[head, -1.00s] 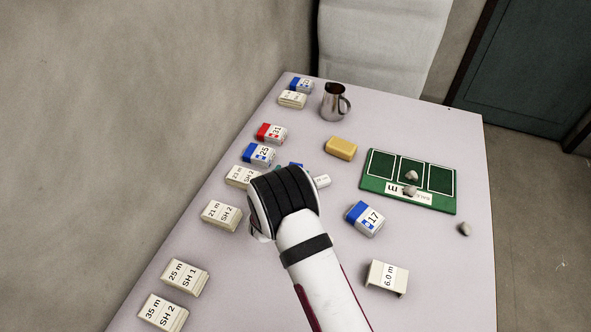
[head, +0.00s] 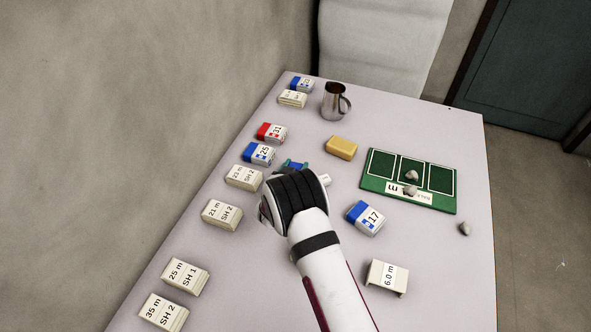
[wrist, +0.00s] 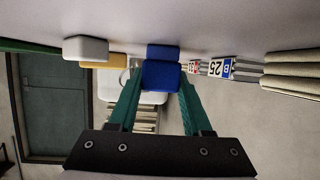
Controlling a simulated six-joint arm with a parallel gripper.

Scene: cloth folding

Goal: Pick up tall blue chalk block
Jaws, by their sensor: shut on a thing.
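The tall blue chalk block (wrist: 161,75) is between the two green fingers of my gripper (wrist: 160,84) in the wrist view. The fingers are shut on it. I cannot tell whether the block touches the table.
A white block (head: 323,180) lies close to the right of my gripper. A row of labelled blocks, including a blue 25 block (head: 259,154), runs along the left edge. A yellow block (head: 341,147), a metal pitcher (head: 334,103) and a green board (head: 375,186) stand beyond.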

